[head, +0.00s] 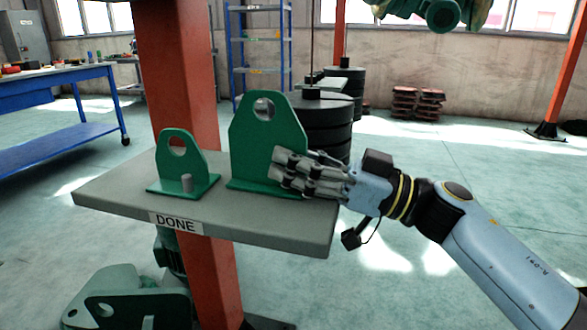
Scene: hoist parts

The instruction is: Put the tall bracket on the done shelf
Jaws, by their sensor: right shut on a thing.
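The tall bracket (250,147) is green, with a round hole near its top. It stands upright at the right half of the grey done shelf (265,225), which bears a "DONE" label. Its base appears to be on or just at the shelf top; I cannot tell if it bears its full weight there. My right gripper (285,172) comes in from the right and is shut on the tall bracket's right edge, its fingers over the lower right of the plate. My left gripper is not in view.
An orange column (178,75) rises behind the shelf. Black stacked weights (328,125) stand behind. A blue bench (60,95) is at left.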

